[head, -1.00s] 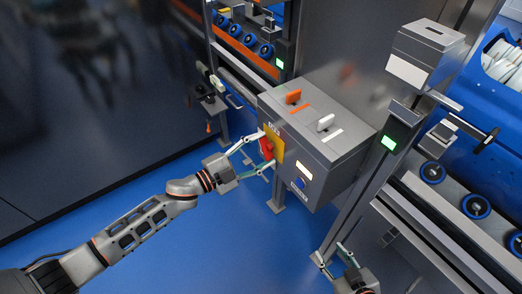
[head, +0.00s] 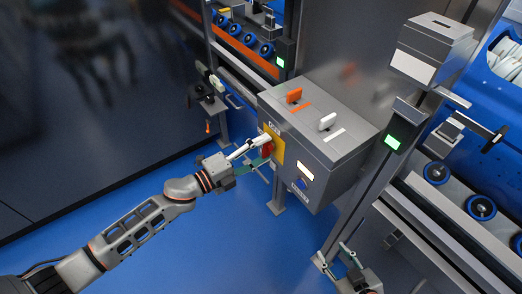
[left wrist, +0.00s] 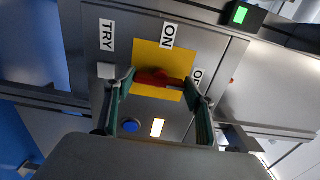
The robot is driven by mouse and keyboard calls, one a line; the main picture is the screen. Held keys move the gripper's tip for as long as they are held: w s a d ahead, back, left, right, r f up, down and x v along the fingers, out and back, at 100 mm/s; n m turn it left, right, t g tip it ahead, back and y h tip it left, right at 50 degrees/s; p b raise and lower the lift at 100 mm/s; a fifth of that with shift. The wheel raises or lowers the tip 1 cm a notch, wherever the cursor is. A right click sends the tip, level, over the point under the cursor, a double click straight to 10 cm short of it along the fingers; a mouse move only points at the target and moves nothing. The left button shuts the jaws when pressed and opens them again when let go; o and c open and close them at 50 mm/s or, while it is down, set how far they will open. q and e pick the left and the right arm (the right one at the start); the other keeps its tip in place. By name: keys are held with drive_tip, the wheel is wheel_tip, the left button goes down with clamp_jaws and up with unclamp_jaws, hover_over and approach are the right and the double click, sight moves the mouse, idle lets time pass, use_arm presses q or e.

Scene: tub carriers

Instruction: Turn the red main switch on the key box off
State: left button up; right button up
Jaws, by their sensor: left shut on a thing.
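The grey key box (head: 335,150) stands on a post in the middle of the head view. Its red main switch (head: 267,149) sits on a yellow plate (head: 277,146) on the front face. In the left wrist view the red switch (left wrist: 160,78) lies crosswise on the yellow plate (left wrist: 160,59), between the fingertips. An ON label (left wrist: 169,35) is beside the plate, TRY is further left, and another label is partly hidden by a finger. My left gripper (left wrist: 158,82) is shut on the red switch. My right gripper (head: 335,256) is open and empty at the bottom.
A post with a green-lit reader (head: 393,141) and a roller conveyor (head: 480,207) are at right. Blue floor in front is free.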

drive_tip(key=shift+s+f, duration=0.1)
idle(0.3)
use_arm(q)
drive_tip(key=o, duration=1.1)
use_arm(e)
drive_tip(key=shift+s+f, duration=0.1)
drive_tip(key=shift+s, duration=0.1)
use_arm(q)
drive_tip(key=v, duration=1.2)
use_arm(e)
drive_tip(key=shift+w, duration=0.1)
